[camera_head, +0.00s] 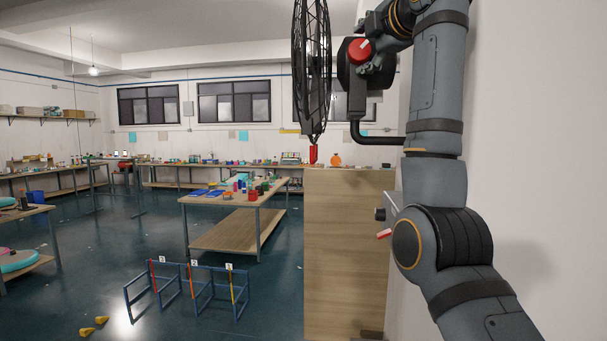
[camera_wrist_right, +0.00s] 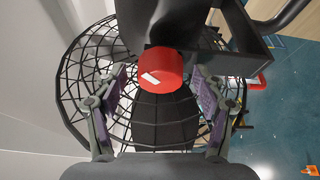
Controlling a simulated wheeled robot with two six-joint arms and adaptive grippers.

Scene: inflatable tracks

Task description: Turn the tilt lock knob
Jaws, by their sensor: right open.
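A fan with a black wire cage (camera_head: 312,70) stands at the top middle of the head view, seen nearly edge-on. A red round tilt lock knob (camera_head: 360,49) with a white mark is on the black housing (camera_head: 349,76) behind the cage. In the wrist view the red knob (camera_wrist_right: 160,69) is just beyond and between the fingertips of my right gripper (camera_wrist_right: 160,92). That gripper is open, one finger on each side, and I cannot tell whether either touches the knob. The right gripper (camera_head: 376,63) is also partly visible in the head view. My left gripper is out of view.
A wooden cabinet (camera_head: 345,250) stands below the fan. A black bent tube (camera_head: 375,137) runs beside the housing. A white wall (camera_head: 540,150) is close on the right. A worktable (camera_head: 240,195) and blue hurdles (camera_head: 190,285) stand left on open floor.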

